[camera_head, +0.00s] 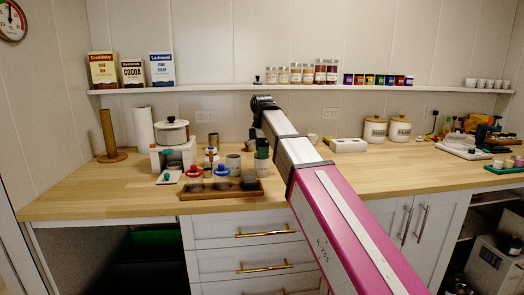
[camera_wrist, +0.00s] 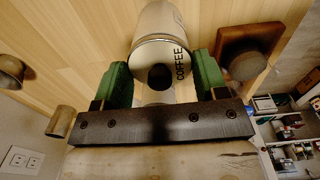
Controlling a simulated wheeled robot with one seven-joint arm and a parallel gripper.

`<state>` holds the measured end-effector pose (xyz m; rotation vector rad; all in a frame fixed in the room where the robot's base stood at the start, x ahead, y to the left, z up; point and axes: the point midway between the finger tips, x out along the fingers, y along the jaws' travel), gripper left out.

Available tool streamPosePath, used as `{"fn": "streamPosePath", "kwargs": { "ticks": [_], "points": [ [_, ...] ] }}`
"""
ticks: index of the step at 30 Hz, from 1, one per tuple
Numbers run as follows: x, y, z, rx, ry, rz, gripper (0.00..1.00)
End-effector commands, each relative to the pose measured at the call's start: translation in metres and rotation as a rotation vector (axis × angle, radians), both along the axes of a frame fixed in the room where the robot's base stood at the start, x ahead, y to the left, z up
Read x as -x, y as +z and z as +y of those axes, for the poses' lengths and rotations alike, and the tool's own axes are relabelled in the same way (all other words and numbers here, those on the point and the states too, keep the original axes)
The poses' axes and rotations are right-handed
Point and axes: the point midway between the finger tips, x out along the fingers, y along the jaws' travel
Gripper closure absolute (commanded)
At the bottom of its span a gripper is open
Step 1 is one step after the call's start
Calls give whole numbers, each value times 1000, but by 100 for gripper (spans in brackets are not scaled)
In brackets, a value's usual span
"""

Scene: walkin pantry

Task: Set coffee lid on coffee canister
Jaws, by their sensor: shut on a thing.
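In the wrist view, the coffee canister (camera_wrist: 158,22) is a pale cylinder marked COFFEE, just beyond my fingers. A round pale lid (camera_wrist: 144,62) with a dark knob lies between the two green fingers of my gripper (camera_wrist: 160,62), lined up with the canister. My gripper is shut on the lid. I cannot tell whether the lid touches the rim. In the head view, my gripper (camera_head: 262,148) points down over the canister (camera_head: 262,167) behind the wooden tray; the lid is too small to make out there.
The wooden tray (camera_head: 222,193) with several jars and cups stands in front. A pot (camera_head: 171,132) stands farther left. To the right are a white box (camera_head: 348,145) and two lidded canisters (camera_head: 374,130). The front left counter is clear.

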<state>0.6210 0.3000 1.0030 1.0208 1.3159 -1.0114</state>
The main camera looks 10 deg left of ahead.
Motion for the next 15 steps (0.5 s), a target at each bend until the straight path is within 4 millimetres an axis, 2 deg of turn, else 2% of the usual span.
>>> {"fn": "streamPosePath", "kwargs": {
  "ticks": [8,9,10,11,15],
  "points": [
    [0,-4,0,0,0,0,57],
    [0,-3,0,0,0,0,21],
    [0,-3,0,0,0,0,11],
    [0,-3,0,0,0,0,4],
    [0,-3,0,0,0,0,4]
  ]
}}
